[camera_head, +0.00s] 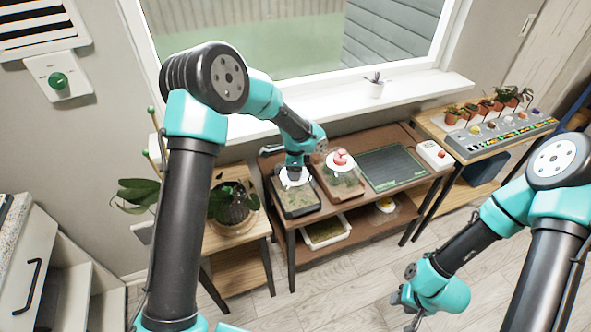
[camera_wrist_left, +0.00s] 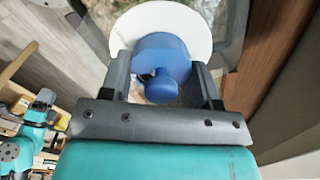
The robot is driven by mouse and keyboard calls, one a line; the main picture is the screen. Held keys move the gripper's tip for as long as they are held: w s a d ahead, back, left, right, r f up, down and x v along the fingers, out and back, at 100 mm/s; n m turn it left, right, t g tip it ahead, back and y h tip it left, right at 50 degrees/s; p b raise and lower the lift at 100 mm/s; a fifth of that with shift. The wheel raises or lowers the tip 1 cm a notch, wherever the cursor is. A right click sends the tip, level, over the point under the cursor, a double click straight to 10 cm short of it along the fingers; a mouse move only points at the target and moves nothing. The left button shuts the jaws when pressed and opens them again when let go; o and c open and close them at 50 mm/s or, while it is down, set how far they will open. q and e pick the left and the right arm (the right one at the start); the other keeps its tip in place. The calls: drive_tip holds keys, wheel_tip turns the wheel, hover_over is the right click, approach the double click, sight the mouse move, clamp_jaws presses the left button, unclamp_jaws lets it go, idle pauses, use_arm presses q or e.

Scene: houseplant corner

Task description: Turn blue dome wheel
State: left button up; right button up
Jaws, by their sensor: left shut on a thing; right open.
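The blue dome wheel (camera_wrist_left: 165,55), with a round blue knob on it, sits on a white disc (camera_wrist_left: 137,22) in the left wrist view. My left gripper (camera_wrist_left: 161,72) is shut on the wheel, one finger on each side. In the head view this gripper (camera_head: 293,170) reaches down onto the left clear dome (camera_head: 296,198), hiding most of the wheel; part of the white disc shows around it. My right gripper (camera_head: 415,318) is open and empty, low at the front right, far from the domes.
Right of it stands a second dome with a red wheel (camera_head: 340,158). A dark green mat (camera_head: 391,167) and a white box with a red button (camera_head: 434,155) lie further right. A potted plant (camera_head: 232,203) stands to the left. The window sill (camera_head: 420,88) runs behind.

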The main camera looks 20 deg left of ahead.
use_arm(q)
drive_tip(key=shift+n, duration=1)
drive_tip(key=o, duration=0.9)
drive_tip(key=shift+o, duration=0.2)
drive_tip(key=shift+r, duration=0.1)
wheel_tip(320, 180, up, 17)
